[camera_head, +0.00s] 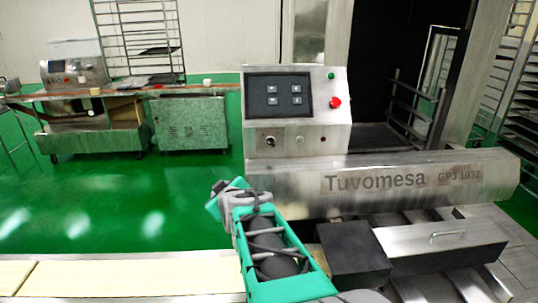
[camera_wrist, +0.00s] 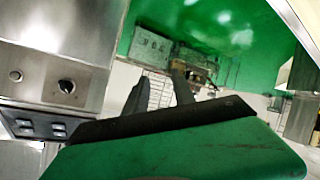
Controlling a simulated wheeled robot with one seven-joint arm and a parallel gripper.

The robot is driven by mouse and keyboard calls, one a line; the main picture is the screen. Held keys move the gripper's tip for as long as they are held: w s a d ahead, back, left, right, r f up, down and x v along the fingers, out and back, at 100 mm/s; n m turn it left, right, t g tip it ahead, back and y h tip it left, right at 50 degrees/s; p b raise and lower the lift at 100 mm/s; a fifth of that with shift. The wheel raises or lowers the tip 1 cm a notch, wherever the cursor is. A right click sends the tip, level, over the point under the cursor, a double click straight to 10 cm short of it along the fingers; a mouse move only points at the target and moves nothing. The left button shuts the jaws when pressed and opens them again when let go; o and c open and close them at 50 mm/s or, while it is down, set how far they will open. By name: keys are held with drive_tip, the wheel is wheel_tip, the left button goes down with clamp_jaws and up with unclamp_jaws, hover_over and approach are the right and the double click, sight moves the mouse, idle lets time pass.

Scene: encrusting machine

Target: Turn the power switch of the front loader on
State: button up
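The front loader, a steel machine marked Tuvomesa (camera_head: 375,182), stands right of centre in the head view. Its control box has a dark knob (camera_head: 270,140) on the lower left of its face, which I take as the power switch. In the wrist view the knob (camera_wrist: 66,86) sits on a steel panel at the left; its exact setting is too small to tell. My gripper (camera_head: 219,188) is low and left of the knob in the head view, apart from the panel. In the wrist view the two dark fingers of my gripper (camera_wrist: 160,88) stand apart with nothing between them.
The box also carries a dark display (camera_head: 279,95), a red button (camera_head: 335,102) and a green button (camera_head: 331,76). A pale conveyor (camera_head: 130,277) runs along the front left. Benches stand at the back left beyond open green floor (camera_head: 140,190).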

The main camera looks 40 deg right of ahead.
drive_tip(key=d+r+t+h, duration=0.1)
drive_tip(key=d+h, duration=0.2)
drive_tip(key=d, duration=0.5)
drive_tip(key=t+h+b, duration=0.1)
drive_tip(key=h+b, duration=0.1)
drive_tip(key=h, duration=0.1)
approach(271, 144)
drive_tip(key=shift+w+d+f, duration=0.2)
drive_tip(key=shift+w+d, duration=0.05)
drive_tip(key=shift+w, duration=0.1)
drive_tip(key=shift+w+d+r+p, duration=0.15)
drive_tip(key=shift+w+d+p, duration=0.1)
drive_tip(key=shift+p, duration=0.1)
drive_tip(key=p+x, duration=0.1)
drive_tip(key=x, duration=0.6)
drive_tip(key=shift+s+a, duration=0.1)
drive_tip(key=shift+c, duration=0.5)
clamp_jaws()
